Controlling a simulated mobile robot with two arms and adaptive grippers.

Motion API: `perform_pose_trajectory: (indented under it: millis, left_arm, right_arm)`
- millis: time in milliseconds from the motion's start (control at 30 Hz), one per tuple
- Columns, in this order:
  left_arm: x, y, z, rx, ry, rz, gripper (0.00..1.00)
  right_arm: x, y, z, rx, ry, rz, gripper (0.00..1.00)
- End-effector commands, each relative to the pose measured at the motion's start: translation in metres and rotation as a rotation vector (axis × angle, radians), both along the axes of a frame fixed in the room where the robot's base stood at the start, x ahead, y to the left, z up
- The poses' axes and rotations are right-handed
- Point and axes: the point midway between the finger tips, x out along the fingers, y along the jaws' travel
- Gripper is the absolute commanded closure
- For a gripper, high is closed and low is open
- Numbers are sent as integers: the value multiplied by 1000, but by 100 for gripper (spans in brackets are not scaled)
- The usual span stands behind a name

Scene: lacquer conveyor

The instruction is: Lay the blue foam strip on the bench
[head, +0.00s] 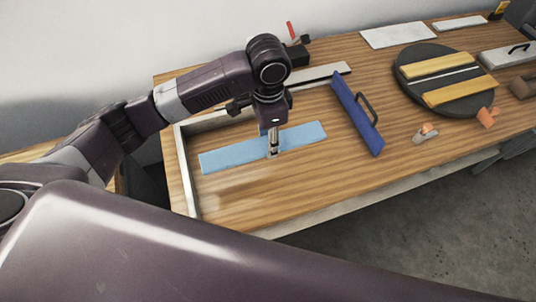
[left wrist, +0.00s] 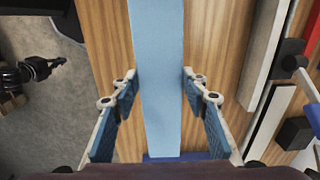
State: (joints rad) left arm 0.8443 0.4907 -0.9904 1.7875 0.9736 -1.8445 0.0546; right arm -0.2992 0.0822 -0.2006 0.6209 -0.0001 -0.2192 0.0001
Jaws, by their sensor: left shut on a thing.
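The light-blue foam strip (head: 225,158) stretches flat over the left part of the wooden bench (head: 240,212), inside a pale raised edging. A soft shadow lies apart from it on the wood, so it looks held a little above; the gap is hard to judge. My left gripper (head: 272,150) points down and is shut on the strip near its middle. In the left wrist view the strip (left wrist: 160,60) runs lengthwise between the two finger pads. A dark jointed shape (left wrist: 38,68) over the floor there may be my right gripper; its jaws are unclear.
A dark-blue board with a black handle (head: 357,113) lies right of the strip. The pale edging (head: 185,170) runs along the bench's left side. A pale bar (head: 320,72) lies behind. A round black turntable (head: 420,62) carries yellow bars. Bare wood lies in front of the strip.

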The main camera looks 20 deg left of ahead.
Motion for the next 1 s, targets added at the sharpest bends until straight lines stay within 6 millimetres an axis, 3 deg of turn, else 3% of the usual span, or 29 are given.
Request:
perform_pose_trajectory:
  millis: [100,333,733,1000]
  left_arm:
    - [1,-1,30,-2,-5,-1,71]
    - [1,0,68,-1,-2,0,71]
    - [-4,5,79,-1,-4,59,71]
    - [-30,33,87,-10,-18,395,71]
  right_arm:
    - [0,2,-6,3,1,-1,100]
    - [0,5,-7,6,1,-2,100]
    - [-1,4,-9,5,2,-3,100]
    - [-1,1,-19,2,2,-2,100]
